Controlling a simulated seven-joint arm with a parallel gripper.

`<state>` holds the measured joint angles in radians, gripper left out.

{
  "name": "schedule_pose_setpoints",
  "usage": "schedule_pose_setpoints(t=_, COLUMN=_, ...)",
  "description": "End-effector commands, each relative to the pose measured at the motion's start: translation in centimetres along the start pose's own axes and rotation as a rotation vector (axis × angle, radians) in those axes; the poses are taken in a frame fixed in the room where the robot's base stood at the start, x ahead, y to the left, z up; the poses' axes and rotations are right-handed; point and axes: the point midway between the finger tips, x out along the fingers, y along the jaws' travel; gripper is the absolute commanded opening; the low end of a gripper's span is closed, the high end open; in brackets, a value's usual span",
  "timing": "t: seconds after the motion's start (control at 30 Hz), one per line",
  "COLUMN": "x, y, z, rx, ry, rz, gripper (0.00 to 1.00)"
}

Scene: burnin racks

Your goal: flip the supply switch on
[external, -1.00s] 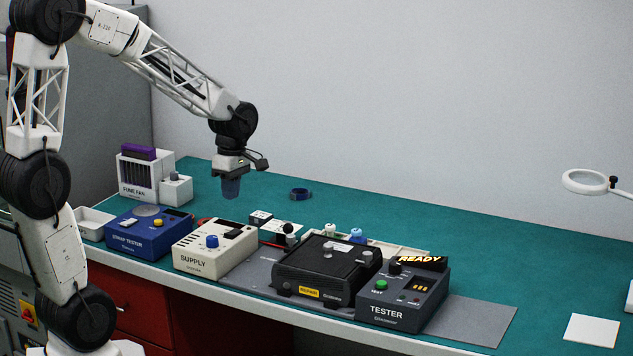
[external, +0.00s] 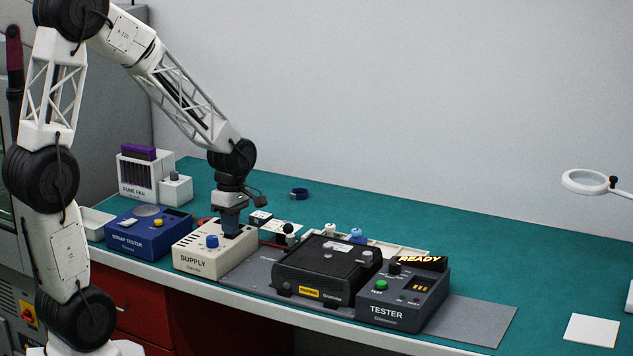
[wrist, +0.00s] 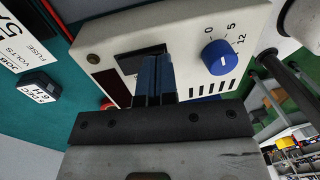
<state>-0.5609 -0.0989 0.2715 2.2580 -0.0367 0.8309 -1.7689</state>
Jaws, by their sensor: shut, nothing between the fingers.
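The supply (external: 196,262) is a cream box on the bench with a blue knob (external: 212,241) on top. In the wrist view the knob (wrist: 220,57) is marked 0, 5 and 12. My gripper (external: 231,232) is pointed down over the supply's back right part, its blue fingers closed together. In the wrist view the fingertips (wrist: 157,58) are at a black switch plate (wrist: 128,65) on the supply's top, covering part of it. The switch's position is hidden; I cannot tell whether the fingers touch it.
The blue strap tester (external: 148,238) stands to the left. A black unit (external: 320,272) with a yellow label and the tester (external: 400,300) reading READY stand to the right. Small labelled blocks (external: 262,219) sit just behind the supply. The bench's back right is clear.

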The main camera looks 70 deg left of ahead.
Motion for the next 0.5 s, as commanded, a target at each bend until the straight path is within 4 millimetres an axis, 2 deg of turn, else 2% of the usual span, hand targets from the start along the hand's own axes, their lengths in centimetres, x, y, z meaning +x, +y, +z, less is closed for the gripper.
schedule_pose_setpoints(t=0.5, x=0.33, y=-0.06, z=0.0, rx=0.0, ry=0.0, rz=0.0, gripper=0.0)
